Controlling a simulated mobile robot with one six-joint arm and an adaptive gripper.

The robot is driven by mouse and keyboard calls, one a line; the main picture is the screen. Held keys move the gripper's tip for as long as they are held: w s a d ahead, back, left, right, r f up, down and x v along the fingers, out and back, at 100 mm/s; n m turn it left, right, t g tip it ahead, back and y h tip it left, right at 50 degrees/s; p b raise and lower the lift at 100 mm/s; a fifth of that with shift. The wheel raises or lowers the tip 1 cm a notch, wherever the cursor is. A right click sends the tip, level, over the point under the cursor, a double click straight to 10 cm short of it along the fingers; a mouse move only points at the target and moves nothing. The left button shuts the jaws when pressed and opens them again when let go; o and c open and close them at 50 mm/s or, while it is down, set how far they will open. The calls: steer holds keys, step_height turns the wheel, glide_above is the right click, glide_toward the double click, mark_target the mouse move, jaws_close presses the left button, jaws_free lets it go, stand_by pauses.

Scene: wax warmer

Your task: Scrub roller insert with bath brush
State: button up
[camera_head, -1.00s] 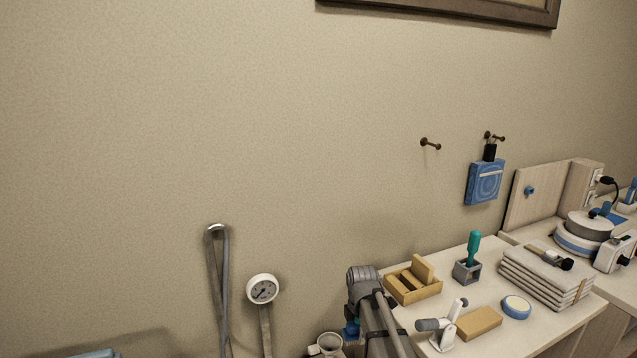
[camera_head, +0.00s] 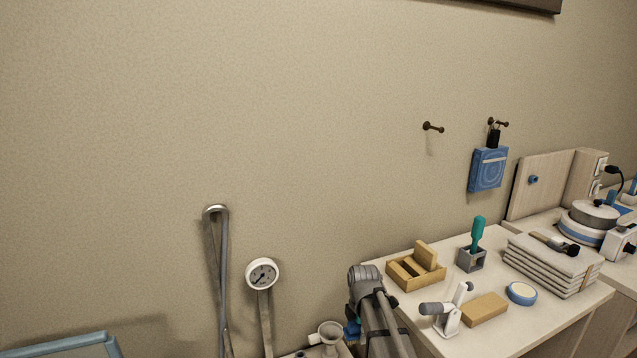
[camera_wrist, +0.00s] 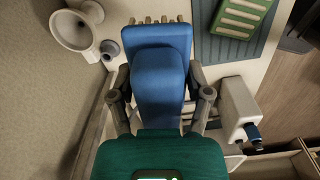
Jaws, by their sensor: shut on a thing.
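In the wrist view my gripper (camera_wrist: 160,84) has one grey finger on each side of a blue brush (camera_wrist: 160,50) and is shut on it. The brush has a row of pale bristle tips along its far edge. In the head view a small blue part (camera_head: 352,328) shows beside my arm; most of the gripper is hidden there. A white box-shaped piece with a dark blue end, perhaps the roller insert (camera_wrist: 238,106), lies right of the brush in the wrist view, apart from its head. I cannot tell whether the bristles touch anything.
A white funnel-shaped item (camera_wrist: 72,30) stands left of the brush. A green ribbed piece (camera_wrist: 243,14) lies on a dark mat (camera_wrist: 212,48). In the head view the counter holds a wooden box (camera_head: 415,270), folded towels (camera_head: 545,265) and a white roller-like tool (camera_head: 447,318).

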step_height(320, 180, down, 16)
steer(key=b, duration=1.5)
steer(key=shift+f, duration=0.25)
